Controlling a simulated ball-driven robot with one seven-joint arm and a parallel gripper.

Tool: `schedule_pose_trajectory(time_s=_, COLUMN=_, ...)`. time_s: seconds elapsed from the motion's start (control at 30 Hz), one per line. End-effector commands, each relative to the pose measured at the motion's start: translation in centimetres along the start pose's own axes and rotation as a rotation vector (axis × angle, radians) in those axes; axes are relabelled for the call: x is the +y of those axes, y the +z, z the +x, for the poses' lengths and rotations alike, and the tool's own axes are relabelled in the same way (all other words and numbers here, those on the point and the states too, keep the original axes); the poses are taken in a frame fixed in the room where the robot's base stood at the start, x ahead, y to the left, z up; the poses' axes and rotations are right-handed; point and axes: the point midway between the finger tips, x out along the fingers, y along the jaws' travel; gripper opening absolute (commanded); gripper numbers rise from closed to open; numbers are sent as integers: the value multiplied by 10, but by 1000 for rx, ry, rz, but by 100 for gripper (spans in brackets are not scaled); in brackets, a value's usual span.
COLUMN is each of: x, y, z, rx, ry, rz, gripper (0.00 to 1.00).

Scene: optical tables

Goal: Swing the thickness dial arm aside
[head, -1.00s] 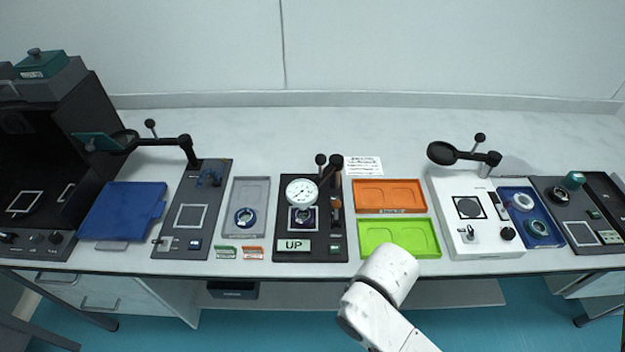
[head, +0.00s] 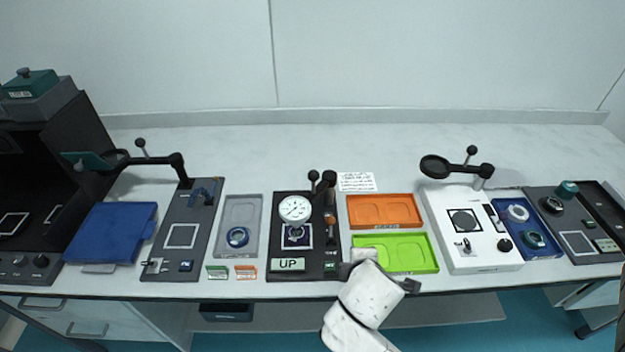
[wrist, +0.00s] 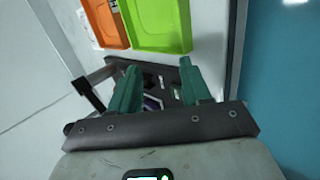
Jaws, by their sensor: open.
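The thickness dial (head: 295,209) is a round white gauge on a black arm with ball knobs (head: 322,181). It stands over a dark station plate (head: 275,236) with a small round part under the dial. An "UP" label (head: 288,264) is at the plate's front. My gripper (wrist: 160,78) is open, with two green fingers apart in the wrist view. A dark plate with small fittings shows partly between and beyond them; I cannot make out the dial there. In the head view my wrist hides the gripper near the green tray's front edge, right of the dial station.
An orange tray (head: 386,199) and a green tray (head: 425,269) lie right of the dial station. A grey tray (head: 238,203) is on its left. A white instrument (head: 487,255) with a black arm stands farther right. The bench behind the stations is mostly clear.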

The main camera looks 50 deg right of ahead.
Motion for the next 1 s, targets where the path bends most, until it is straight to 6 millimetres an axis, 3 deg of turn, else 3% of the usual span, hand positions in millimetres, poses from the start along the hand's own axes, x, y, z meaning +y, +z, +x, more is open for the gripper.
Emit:
schedule_pose_trajectory(time_s=0.1, x=42, y=-5, z=4, rx=-71, ry=233, rz=-340, gripper=54)
schedule_pose_trajectory(time_s=0.23, x=81, y=-21, z=-5, rx=-207, ry=457, rz=-757, gripper=54)
schedule_pose_trajectory(time_s=0.4, x=111, y=-55, z=-22, rx=-425, ry=661, rz=-1265, gripper=54)
schedule_pose_trajectory(time_s=0.5, x=116, y=-73, z=-29, rx=-531, ry=727, rz=-1478, gripper=54)
schedule_pose_trajectory(time_s=0.6, x=119, y=-84, z=-33, rx=-598, ry=763, rz=-1606, gripper=54)
schedule_pose_trajectory(time_s=0.77, x=125, y=-91, z=-32, rx=-631, ry=778, rz=-1664, gripper=54)
schedule_pose_trajectory(time_s=1.0, x=153, y=-96, z=-9, rx=-631, ry=776, rz=-1660, gripper=54)
